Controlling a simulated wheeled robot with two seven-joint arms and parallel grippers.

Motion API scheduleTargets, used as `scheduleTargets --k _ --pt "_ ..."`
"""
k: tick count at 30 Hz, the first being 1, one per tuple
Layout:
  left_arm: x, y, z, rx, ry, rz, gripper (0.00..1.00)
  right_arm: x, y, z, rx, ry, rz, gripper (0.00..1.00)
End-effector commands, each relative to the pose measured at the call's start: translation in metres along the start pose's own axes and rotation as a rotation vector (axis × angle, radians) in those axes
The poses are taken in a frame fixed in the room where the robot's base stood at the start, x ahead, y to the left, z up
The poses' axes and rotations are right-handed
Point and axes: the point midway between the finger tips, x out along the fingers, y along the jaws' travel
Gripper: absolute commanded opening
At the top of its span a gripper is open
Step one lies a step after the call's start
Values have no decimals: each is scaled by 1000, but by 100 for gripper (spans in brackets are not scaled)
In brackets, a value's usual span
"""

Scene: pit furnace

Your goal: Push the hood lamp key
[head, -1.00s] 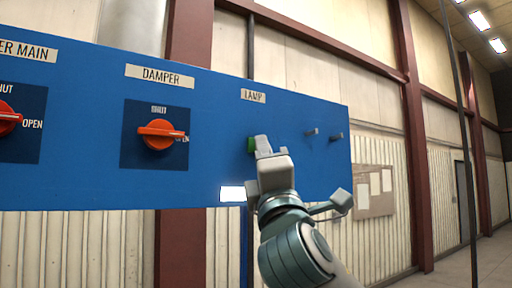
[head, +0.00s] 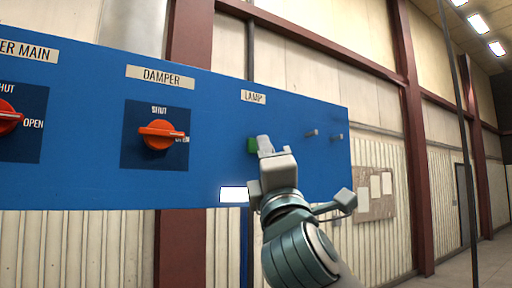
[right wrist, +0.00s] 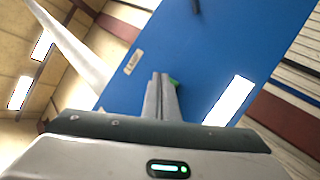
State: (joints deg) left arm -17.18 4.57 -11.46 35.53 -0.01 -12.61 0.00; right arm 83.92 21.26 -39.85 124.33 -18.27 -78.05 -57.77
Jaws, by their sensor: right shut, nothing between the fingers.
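The green lamp key (head: 252,145) sits on the blue panel under the LAMP label (head: 253,97). In the right wrist view the closed fingers (right wrist: 160,88) point at the panel. I cannot tell whether the tips touch the key. My left gripper is not in view.
The blue panel (head: 80,180) also carries an orange damper knob (head: 160,135), another orange knob (head: 8,118) at the left edge, and two small grey pegs (head: 312,133) to the right of the key. A white lit rectangle (head: 233,194) shows at the panel's lower edge.

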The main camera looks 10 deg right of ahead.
Motion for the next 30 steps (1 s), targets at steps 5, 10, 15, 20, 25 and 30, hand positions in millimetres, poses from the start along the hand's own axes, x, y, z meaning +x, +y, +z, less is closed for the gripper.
scheduleTargets --k 5,10,15,20,25,30 --pt "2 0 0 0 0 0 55 -3 2 2 0 0 2 0" --pt "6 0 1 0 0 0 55 -12 8 8 1 0 2 0" --pt "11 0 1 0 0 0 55 -22 15 15 1 0 2 0" --pt "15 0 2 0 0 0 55 -31 22 22 0 0 2 0" --pt "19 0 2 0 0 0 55 -40 28 28 1 0 2 0" --pt "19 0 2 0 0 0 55 -42 30 30 0 1 0 0"
